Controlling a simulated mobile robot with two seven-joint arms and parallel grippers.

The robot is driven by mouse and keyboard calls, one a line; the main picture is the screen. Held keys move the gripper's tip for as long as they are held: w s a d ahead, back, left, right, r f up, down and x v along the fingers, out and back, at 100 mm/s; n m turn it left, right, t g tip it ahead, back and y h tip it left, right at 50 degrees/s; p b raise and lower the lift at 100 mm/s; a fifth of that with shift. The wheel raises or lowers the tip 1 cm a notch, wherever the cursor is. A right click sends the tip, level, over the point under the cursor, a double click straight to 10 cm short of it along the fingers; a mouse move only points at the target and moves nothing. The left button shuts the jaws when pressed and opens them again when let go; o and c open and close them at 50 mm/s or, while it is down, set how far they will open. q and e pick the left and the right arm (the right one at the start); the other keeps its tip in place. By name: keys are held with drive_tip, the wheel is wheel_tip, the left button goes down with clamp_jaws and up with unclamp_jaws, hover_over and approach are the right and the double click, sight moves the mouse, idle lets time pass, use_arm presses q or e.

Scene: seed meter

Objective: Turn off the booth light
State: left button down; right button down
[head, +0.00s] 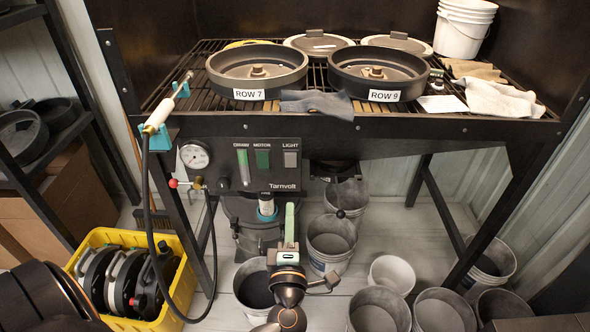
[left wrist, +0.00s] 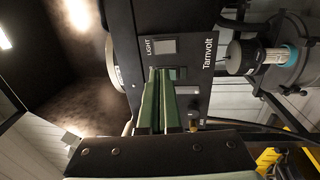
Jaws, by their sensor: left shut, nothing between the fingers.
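The light switch (head: 291,159) is a pale grey rocker under the word LIGHT on the dark Tarnvolt control panel (head: 240,177), at the panel's right end. It also shows in the left wrist view (left wrist: 165,46), beyond my fingertips. My left gripper (head: 290,206) is shut and empty, its green fingers together, below the switch in the head view. In the left wrist view the fingertips (left wrist: 160,70) point at the panel close to the switch; I cannot tell whether they touch it. My right gripper is not in view.
A green MOTOR switch (head: 262,159) and a DRAW gauge (head: 243,166) sit left of the light switch. Above is a grate (head: 200,85) with round pans. Several buckets (head: 332,237) stand below, and a yellow crate (head: 98,240) with discs stands at left. A black hose hangs left of the panel.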

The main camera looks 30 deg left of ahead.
use_arm(q)
approach(292, 157)
drive_tip(key=x, duration=0.6)
drive_tip(key=shift+w+a+f, duration=0.1)
drive_tip(key=shift+w+a, duration=0.05)
drive_tip(key=shift+w, duration=0.25)
drive_tip(key=shift+a, duration=0.1)
